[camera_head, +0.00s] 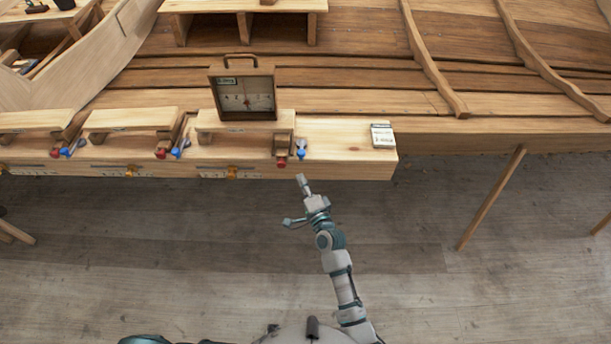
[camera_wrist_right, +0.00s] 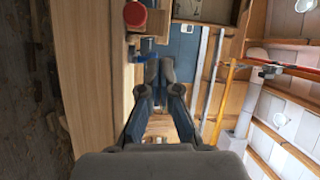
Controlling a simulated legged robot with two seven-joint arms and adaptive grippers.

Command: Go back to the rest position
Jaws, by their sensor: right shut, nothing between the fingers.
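My right gripper (camera_head: 302,183) is in the head view just in front of the wooden bench's front edge, below a red and a blue knob. In the right wrist view its fingers (camera_wrist_right: 160,72) are together and empty. A red knob (camera_wrist_right: 135,15) and a blue part (camera_wrist_right: 146,48) show close to the fingertips there. In the head view the red knob (camera_head: 281,164) and blue knob (camera_head: 301,152) sit at the bench front.
A slanted prop (camera_head: 492,198) stands at right. The floor (camera_head: 130,260) in front is clear.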

